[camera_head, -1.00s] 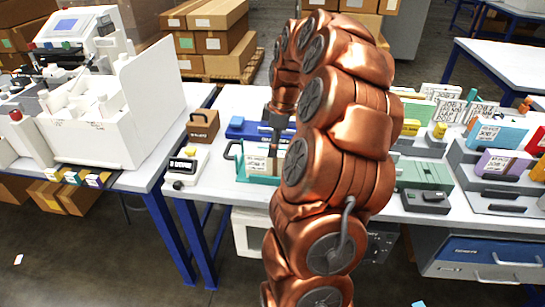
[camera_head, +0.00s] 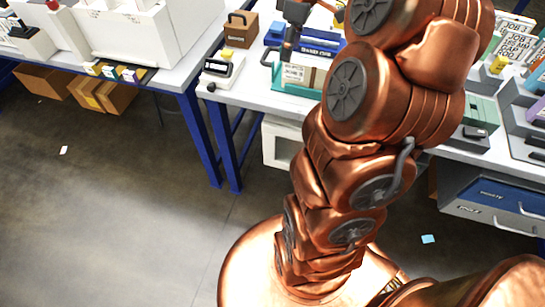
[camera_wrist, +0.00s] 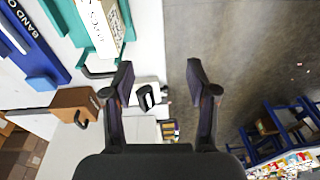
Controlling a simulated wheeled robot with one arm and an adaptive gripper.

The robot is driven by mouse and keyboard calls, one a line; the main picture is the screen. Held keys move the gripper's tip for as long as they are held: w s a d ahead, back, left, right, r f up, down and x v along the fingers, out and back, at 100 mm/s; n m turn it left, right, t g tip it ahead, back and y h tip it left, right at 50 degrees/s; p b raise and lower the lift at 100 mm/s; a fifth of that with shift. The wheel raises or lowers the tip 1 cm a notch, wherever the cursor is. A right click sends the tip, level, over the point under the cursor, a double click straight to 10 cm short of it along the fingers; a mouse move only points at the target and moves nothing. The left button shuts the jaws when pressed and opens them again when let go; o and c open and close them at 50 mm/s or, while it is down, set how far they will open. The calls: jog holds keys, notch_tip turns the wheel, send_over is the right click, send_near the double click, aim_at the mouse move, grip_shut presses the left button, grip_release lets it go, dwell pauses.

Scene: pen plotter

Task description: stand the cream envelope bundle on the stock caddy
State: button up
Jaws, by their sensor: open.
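A cream bundle with a printed white label (camera_head: 293,73) sits in a teal holder (camera_head: 300,92) near the table's front edge. The bundle also shows at the top of the wrist view (camera_wrist: 98,22), against the teal holder (camera_wrist: 78,24). My gripper (camera_head: 288,50) is above and just behind the bundle in the head view. In the wrist view my gripper (camera_wrist: 160,75) has its fingers wide apart with nothing between them; the bundle is beyond the left finger. I cannot tell which object is the stock caddy. My arm hides part of the table.
A blue band device (camera_head: 318,46) stands behind the teal holder. A brown handled box (camera_head: 240,30) and a small white device (camera_head: 221,68) are to the left. Colourful labelled stock (camera_head: 535,83) stands at the right. The floor at front left is mostly clear.

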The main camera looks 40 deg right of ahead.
jog(key=s+a, duration=0.3)
jog(key=a, duration=0.6)
jog(key=s+a+f+m+g, duration=0.1)
jog(key=s+a+f+m, duration=0.2)
jog(key=s+a, duration=0.4)
jog(key=s+a+f+m+g+h, duration=0.1)
jog(key=s+a+f+m, duration=0.2)
jog(key=s+a, duration=0.4)
jog(key=s, duration=0.5)
jog(key=shift+s+a+f+m+g, duration=0.25)
jog(key=shift+s+f+m+g, duration=0.05)
jog(key=shift+g, duration=0.1)
notch_tip(320, 180, up, 7)
jog(key=p, duration=0.7)
jog(key=shift+c, duration=0.4)
jog(key=shift+c, duration=1)
jog(key=shift+d, duration=0.15)
jog(key=shift+c, duration=0.2)
